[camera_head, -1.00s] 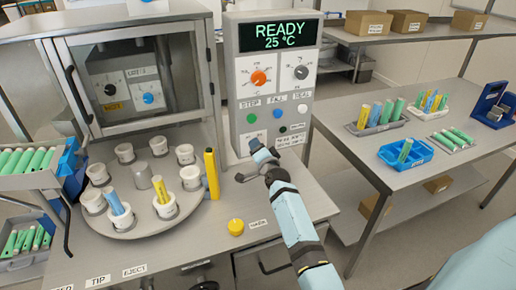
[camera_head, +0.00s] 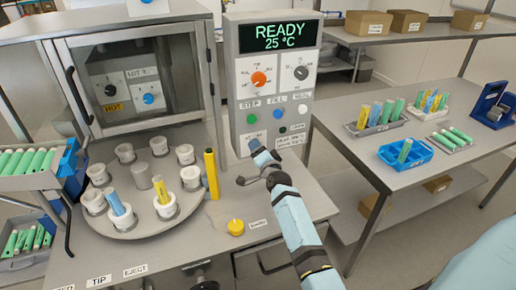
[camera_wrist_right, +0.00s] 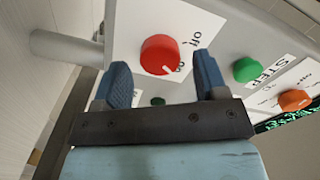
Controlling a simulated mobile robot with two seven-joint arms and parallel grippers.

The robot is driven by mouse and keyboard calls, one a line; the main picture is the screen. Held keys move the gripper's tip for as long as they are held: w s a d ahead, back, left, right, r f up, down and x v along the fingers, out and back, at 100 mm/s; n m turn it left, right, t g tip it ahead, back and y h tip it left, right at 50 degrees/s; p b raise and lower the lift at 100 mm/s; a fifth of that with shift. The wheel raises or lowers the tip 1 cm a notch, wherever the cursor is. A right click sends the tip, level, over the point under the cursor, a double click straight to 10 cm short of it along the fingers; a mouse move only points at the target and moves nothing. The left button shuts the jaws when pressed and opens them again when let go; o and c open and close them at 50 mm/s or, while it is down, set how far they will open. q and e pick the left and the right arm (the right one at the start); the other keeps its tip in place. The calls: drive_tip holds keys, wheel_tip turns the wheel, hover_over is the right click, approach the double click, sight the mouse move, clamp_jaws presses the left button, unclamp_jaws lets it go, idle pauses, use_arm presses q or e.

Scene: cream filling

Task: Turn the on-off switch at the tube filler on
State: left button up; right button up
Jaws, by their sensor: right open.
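The tube filler's control panel (camera_head: 275,90) stands upright in the middle of the head view, its display reading READY 25 °C. The on-off switch is a round red knob (camera_wrist_right: 160,54) in the right wrist view, with an off/on label beside it and a white mark on its face. My right gripper (camera_head: 258,150) is at the lower left of the panel and hides the switch in the head view. In the wrist view its two blue fingers (camera_wrist_right: 164,80) are open and apart, with the knob in the gap ahead of them. Contact cannot be told. My left gripper is not in view.
Green (camera_head: 253,119), blue (camera_head: 277,113) and white (camera_head: 301,109) buttons sit above the gripper on the panel. A turntable (camera_head: 135,232) with cups and tubes, a yellow post (camera_head: 211,173) and a yellow button (camera_head: 236,227) are to the left. A side table (camera_head: 400,178) holds tube trays.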

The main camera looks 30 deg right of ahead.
drive_tip(key=p+v, duration=0.4)
drive_tip(key=v, duration=0.8)
drive_tip(key=shift+s, duration=0.25)
drive_tip(key=shift+a+r, duration=0.1)
drive_tip(key=s+a+f+n+g+y, duration=0.3)
drive_tip(key=s+a+f+n, duration=0.3)
drive_tip(key=s+a+n, duration=0.3)
drive_tip(key=s+a+f+n+g+y, duration=0.3)
drive_tip(key=s+a+f+n, duration=0.3)
drive_tip(key=s+a, duration=0.5)
drive_tip(key=s+n+y, duration=0.1)
drive_tip(key=s+n, duration=0.1)
drive_tip(key=s, duration=0.2)
drive_tip(key=shift+s+f+n+g, duration=0.25)
drive_tip(key=shift+f+n+g, duration=0.05)
drive_tip(key=shift+n, duration=0.1)
drive_tip(key=shift+w, duration=0.1)
